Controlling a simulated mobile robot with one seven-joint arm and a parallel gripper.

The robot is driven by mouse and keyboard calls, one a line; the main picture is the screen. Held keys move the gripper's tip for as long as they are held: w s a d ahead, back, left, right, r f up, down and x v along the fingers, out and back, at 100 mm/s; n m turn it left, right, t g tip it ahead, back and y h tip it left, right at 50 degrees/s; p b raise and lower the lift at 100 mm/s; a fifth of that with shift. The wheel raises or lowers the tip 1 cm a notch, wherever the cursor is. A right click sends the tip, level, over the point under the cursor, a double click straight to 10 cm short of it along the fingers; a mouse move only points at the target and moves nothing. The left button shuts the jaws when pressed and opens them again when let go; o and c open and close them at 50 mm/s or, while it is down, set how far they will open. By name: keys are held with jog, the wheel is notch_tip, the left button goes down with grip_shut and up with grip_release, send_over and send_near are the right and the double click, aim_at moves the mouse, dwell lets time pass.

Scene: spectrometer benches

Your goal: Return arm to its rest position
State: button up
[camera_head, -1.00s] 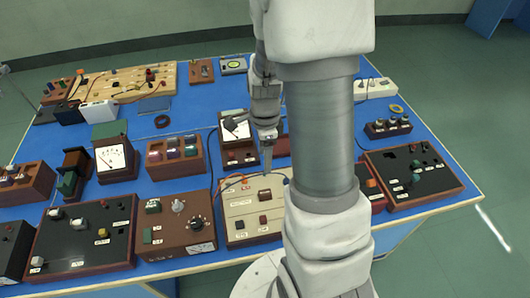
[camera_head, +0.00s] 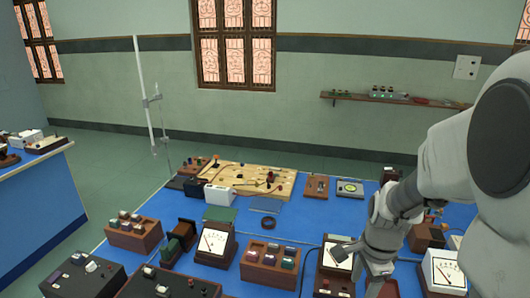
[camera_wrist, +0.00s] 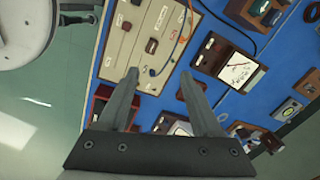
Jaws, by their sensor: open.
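My gripper (camera_wrist: 160,78) is open and empty in the wrist view, its two fingers apart with nothing between them. It hangs over the blue bench and points down toward the cream control box (camera_wrist: 141,37). My arm comes in from the right side of the head view, bent, with its wrist above the bench. The fingertips are not clearly visible in the head view.
The blue bench top (camera_head: 312,215) is crowded with meters, wooden boxes and a wooden board (camera_head: 255,180). A white-faced meter (camera_head: 442,273) stands close to my wrist. A metal stand (camera_head: 146,100) rises behind. Another bench (camera_head: 40,205) is at the left.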

jog(key=s+a+r+n+t, duration=0.2)
jog(key=s+a+r+n, duration=0.2)
jog(key=s+r+n, duration=0.2)
jog(key=s+a+r+n+t, duration=0.2)
jog(key=s+a+r+n, duration=0.2)
jog(key=r+n, duration=0.6)
jog(key=shift+s+n+t, duration=0.3)
jog(key=shift+s+n, duration=0.3)
jog(key=shift+s, duration=0.4)
jog(key=shift+a+r, duration=0.1)
jog(key=shift+a, duration=0.1)
